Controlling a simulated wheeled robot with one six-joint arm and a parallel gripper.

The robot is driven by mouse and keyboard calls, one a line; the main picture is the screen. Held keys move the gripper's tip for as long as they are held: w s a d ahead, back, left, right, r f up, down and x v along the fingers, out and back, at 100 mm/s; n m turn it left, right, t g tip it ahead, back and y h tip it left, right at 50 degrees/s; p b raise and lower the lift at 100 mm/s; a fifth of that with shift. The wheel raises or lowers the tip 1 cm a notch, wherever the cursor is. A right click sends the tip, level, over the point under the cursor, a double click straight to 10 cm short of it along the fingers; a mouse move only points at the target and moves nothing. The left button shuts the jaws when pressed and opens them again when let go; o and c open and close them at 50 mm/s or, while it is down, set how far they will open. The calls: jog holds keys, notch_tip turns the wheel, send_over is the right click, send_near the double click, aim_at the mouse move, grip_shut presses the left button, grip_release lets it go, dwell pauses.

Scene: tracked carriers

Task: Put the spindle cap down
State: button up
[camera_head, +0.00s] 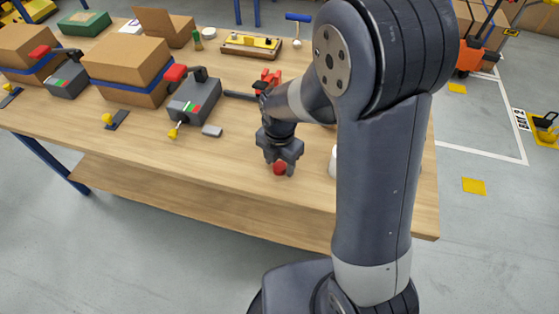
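A small red cap (280,168), which I take to be the spindle cap, is directly below my gripper (280,162), near the front edge of the wooden table (225,165). My gripper points down, with its fingers at the sides of the cap. The view is too small to show whether the fingers touch it or whether the cap rests on the table.
Two cardboard boxes with blue straps (128,70) and grey strapping tools (194,100) stand at the left. A white object (333,162) is partly hidden behind my arm. Bare tabletop lies left of my gripper.

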aim_at(280, 166)
notch_tip(280, 166, up, 12)
jog(key=p, duration=0.1)
jog(key=shift+r, duration=0.15)
dwell(0.5)
dwell(1.3)
